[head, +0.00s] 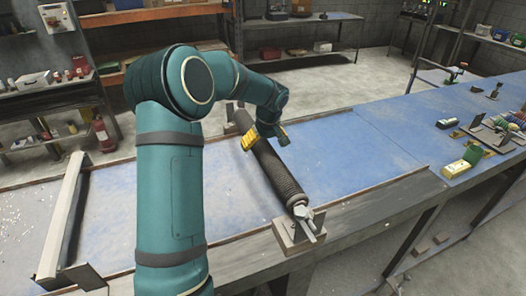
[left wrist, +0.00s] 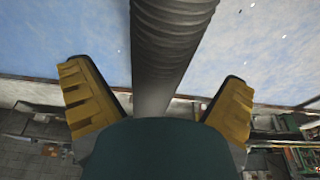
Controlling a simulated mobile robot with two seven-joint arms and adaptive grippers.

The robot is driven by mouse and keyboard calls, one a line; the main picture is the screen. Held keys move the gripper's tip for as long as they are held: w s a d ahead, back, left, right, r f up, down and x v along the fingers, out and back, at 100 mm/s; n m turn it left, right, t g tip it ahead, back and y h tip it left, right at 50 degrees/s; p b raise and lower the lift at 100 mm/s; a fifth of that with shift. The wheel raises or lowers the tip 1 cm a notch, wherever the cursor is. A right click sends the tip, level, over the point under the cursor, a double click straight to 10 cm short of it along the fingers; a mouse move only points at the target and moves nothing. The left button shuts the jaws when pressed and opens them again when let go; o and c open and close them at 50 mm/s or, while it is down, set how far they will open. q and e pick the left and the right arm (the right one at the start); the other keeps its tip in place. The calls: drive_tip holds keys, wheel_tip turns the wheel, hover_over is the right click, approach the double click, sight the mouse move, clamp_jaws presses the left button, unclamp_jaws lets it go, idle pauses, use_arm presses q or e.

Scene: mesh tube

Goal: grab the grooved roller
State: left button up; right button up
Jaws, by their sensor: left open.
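The grooved roller (head: 271,167) is a long dark ribbed cylinder. It lies across the blue-topped bench, its near end resting in a wooden support block (head: 299,233). My left gripper (head: 265,139) is over the roller's far half, with one yellow finger on each side of it. In the left wrist view the roller (left wrist: 170,40) runs between the two spread yellow fingers (left wrist: 158,100), and a gap shows on each side. The gripper is open. A smooth stretch of the cylinder shows nearest the palm. My right gripper is not in view.
The blue bench top (head: 360,150) is mostly clear around the roller. A metal rail (head: 66,215) stands at the left. A yellow-green device (head: 461,163) and other tools sit on the bench at the right. A red fire extinguisher (head: 103,134) stands behind at the left.

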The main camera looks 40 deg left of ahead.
use_arm(q)
drive_tip(key=shift+x, duration=2.65)
drive_tip(key=shift+w+a, duration=0.1)
drive_tip(key=shift+a, duration=0.05)
drive_tip(key=c, duration=1.4)
drive_tip(key=shift+r, duration=0.15)
